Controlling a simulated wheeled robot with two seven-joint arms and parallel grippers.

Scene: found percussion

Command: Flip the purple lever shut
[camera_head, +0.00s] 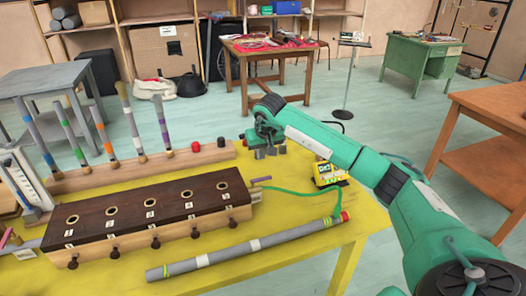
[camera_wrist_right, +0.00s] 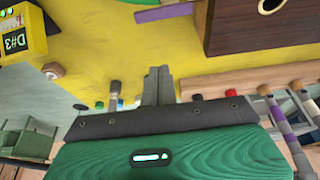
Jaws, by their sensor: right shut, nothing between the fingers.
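The purple lever (camera_head: 261,179) is a small stick at the right end of the long wooden box (camera_head: 150,212) with a dark top. It sticks out to the right, roughly level. My left gripper is not in view.
A green hose (camera_head: 295,192) runs from near the lever to a grey tube (camera_head: 245,245) in front of the box. A yellow tuner (camera_head: 328,174) sits to the right. A wooden rail (camera_head: 190,157) with upright coloured tubes stands behind the box. Yellow table (camera_head: 320,235) is bare at front right.

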